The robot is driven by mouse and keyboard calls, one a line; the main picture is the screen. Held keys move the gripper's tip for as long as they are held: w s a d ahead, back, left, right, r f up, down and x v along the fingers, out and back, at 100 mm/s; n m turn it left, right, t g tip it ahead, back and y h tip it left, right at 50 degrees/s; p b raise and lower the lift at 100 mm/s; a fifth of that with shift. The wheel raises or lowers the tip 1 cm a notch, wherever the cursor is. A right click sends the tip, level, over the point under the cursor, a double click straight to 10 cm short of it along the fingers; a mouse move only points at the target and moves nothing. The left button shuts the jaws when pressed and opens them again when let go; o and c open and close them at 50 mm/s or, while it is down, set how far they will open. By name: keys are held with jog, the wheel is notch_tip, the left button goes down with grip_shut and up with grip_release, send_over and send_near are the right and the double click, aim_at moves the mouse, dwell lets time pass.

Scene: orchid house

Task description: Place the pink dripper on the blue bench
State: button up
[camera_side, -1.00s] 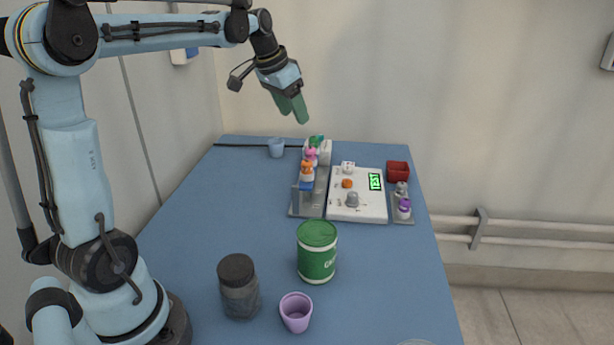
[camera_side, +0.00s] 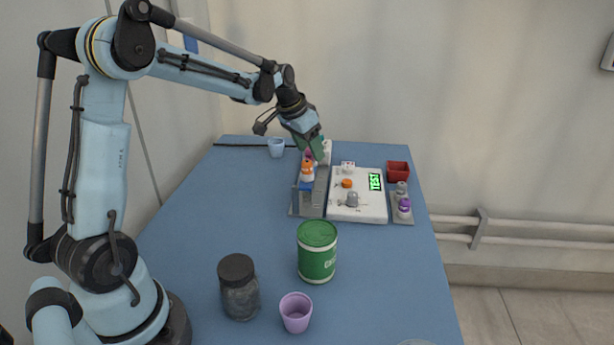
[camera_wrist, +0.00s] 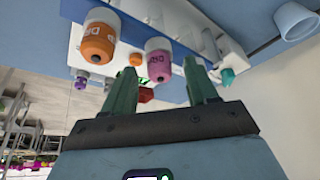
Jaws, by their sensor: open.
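The blue bench (camera_side: 240,205) runs under everything, with a wide bare stretch left of the rack.
The grey rack (camera_side: 298,209) also holds an orange and a blue dripper. A white board with a green display (camera_side: 375,182) lies beside it. A green tin (camera_side: 317,255), dark jar (camera_side: 238,290) and purple cup (camera_side: 296,312) stand in front; a light-blue cup (camera_side: 276,148) is behind.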

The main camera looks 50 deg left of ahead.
grip_shut()
dwell(0.3)
jog(key=shift+r, duration=0.1)
jog(key=shift+r, duration=0.65)
notch_tip(320, 180, up, 3)
jog(key=shift+f, duration=0.15)
jog(key=s+d+r, duration=0.2)
jog(key=d+r, duration=0.4)
jog(key=d, duration=0.5)
jog(key=shift+s+d+f, duration=0.2)
jog(key=shift+s+f, duration=2.45)
jog(key=shift+s, duration=0.6)
jog(key=shift+s+d+f, duration=0.25)
jog(key=shift+s+f, duration=2.4)
jog(key=shift+s, duration=0.6)
jog(key=shift+s+d+f, duration=0.2)
jog(key=shift+s+f, duration=2.45)
jog(key=shift+s, duration=0.6)
